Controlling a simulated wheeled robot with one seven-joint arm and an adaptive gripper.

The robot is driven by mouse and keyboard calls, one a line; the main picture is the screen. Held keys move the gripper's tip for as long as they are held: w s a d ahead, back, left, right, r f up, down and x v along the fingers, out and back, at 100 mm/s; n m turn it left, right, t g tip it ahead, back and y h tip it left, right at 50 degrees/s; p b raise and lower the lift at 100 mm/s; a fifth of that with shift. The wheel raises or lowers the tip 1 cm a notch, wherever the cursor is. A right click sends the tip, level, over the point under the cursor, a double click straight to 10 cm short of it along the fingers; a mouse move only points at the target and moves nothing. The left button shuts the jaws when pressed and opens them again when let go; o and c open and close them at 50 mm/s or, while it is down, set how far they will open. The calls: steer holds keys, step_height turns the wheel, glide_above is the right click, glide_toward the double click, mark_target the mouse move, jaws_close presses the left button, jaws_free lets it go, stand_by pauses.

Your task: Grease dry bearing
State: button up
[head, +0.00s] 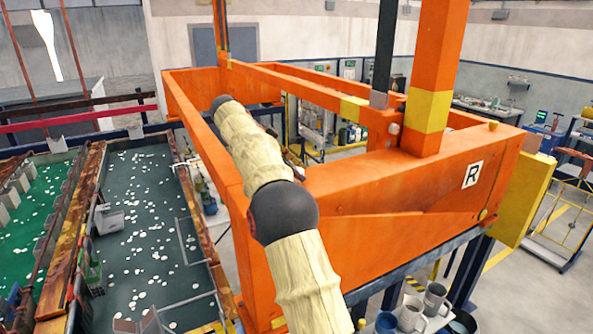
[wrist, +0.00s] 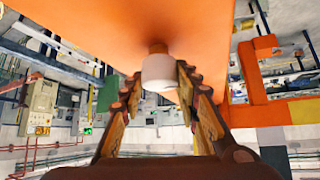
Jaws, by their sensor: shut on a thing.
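In the wrist view, my gripper (wrist: 160,77) has its two fingers on either side of a short white cylinder (wrist: 158,71), shut on it. The cylinder has a brownish-orange stem on top, which meets the underside of a large orange surface (wrist: 95,28). I cannot tell whether it is fixed there or only touching. In the head view, my sleeved arm reaches over the orange frame (head: 400,190), and the fingers are hidden. A pale round knob (head: 394,128) and a small brass-coloured knob (head: 494,125) sit on the frame. I cannot tell which part is the dry bearing.
Long tanks with green liquid (head: 125,222) and white floating pieces lie at left. Several mugs (head: 411,314) stand on a surface below the frame at lower right. A yellow panel (head: 522,203) hangs at the frame's right end. An orange post (head: 436,75) rises from the frame.

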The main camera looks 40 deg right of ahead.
steer(key=o, duration=1.2)
steer(key=shift+c, duration=0.2)
steer(key=shift+f+b, duration=0.15)
steer(key=shift+b, duration=0.3)
